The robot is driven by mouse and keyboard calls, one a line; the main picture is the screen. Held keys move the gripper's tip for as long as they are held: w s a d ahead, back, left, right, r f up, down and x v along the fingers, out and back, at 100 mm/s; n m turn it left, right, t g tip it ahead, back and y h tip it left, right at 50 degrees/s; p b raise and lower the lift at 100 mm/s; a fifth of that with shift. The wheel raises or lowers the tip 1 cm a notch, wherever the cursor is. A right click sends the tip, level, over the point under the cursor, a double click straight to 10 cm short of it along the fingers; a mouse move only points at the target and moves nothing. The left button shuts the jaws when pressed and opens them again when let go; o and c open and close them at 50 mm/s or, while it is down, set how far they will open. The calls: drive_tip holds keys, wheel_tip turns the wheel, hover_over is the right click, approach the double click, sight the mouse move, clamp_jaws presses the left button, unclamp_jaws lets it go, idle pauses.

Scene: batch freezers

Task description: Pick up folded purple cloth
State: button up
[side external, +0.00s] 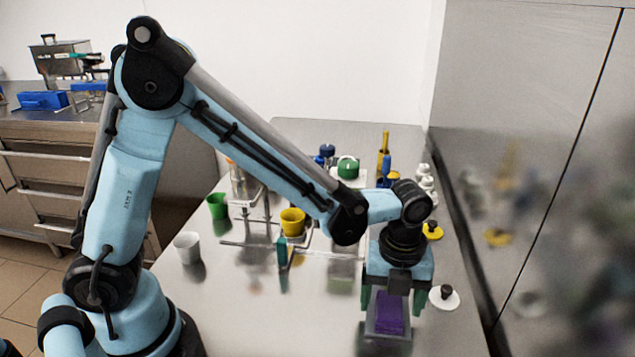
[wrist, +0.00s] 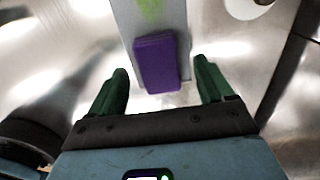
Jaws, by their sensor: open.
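The folded purple cloth (side external: 390,312) is a small purple block lying on a grey slab (side external: 374,325) on the metal table. In the wrist view the cloth (wrist: 157,62) shows between the two green fingers, a little beyond their tips. My gripper (side external: 393,298) is at the cloth in the side view, pointing down, with a finger on either side. In the wrist view my gripper (wrist: 163,72) is open, with a gap between each finger and the cloth. Whether the fingertips are level with the cloth is hard to tell.
A white disc with a dark knob (side external: 443,297) lies right of my gripper. A yellow cup (side external: 292,221), green cup (side external: 217,206) and white cup (side external: 188,247) stand to the left. A metal wall (side external: 520,180) rises along the table's right edge. The front middle of the table is clear.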

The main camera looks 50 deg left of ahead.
sight(390, 306)
drive_tip(key=shift+f, duration=0.35)
drive_tip(key=shift+c, duration=0.2)
drive_tip(key=c, duration=1.1)
drive_tip(key=shift+r, duration=0.1)
drive_tip(key=shift+r, duration=0.4)
wheel_tip(390, 306, up, 3)
drive_tip(key=shift+r, duration=0.2)
drive_tip(key=s+d+r, duration=0.6)
drive_tip(key=s+d, duration=0.1)
drive_tip(key=s, duration=0.2)
drive_tip(key=shift+s+r, duration=0.2)
drive_tip(key=shift+r, duration=0.15)
